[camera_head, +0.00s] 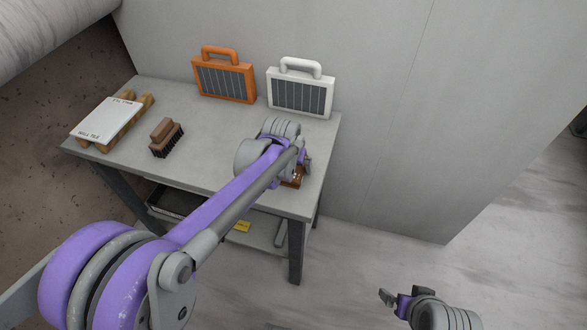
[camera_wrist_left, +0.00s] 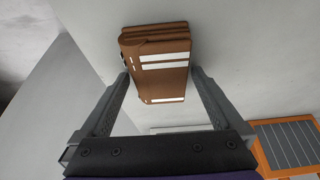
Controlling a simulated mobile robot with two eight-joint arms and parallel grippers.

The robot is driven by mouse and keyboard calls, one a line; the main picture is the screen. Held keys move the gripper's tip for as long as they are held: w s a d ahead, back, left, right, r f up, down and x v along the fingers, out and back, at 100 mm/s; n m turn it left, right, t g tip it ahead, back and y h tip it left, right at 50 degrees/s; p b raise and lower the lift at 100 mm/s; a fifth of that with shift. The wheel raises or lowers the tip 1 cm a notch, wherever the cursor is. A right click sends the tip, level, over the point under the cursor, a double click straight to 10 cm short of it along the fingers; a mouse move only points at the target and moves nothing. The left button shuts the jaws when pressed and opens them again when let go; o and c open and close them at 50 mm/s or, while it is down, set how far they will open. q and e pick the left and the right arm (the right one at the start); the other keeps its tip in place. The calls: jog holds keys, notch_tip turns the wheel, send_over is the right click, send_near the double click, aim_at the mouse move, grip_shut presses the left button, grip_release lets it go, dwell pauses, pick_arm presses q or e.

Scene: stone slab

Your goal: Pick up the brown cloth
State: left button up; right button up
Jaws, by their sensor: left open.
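The brown cloth (camera_wrist_left: 158,62) is a folded stack with white stripes on the table, at the top middle of the left wrist view. In the head view only a small brown part (camera_head: 293,180) shows under my arm at the table's right end. My left gripper (camera_wrist_left: 160,74) is open, with one fingertip on each side of the cloth's near part; I cannot tell whether they touch it. In the head view my left arm mostly hides this gripper (camera_head: 299,170). My right gripper (camera_head: 391,297) is away from the table at the lower right, its opening unclear.
The grey table (camera_head: 210,120) holds an orange panel with a handle (camera_head: 225,78), a white one (camera_head: 299,92), a brush (camera_head: 166,139) and a white board on wooden blocks (camera_head: 110,119). A wall stands behind. A lower shelf carries a yellow item (camera_head: 242,226).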

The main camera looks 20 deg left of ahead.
pick_arm(q)
jog(key=shift+f, duration=0.25)
dwell(0.3)
jog(key=c, duration=1.3)
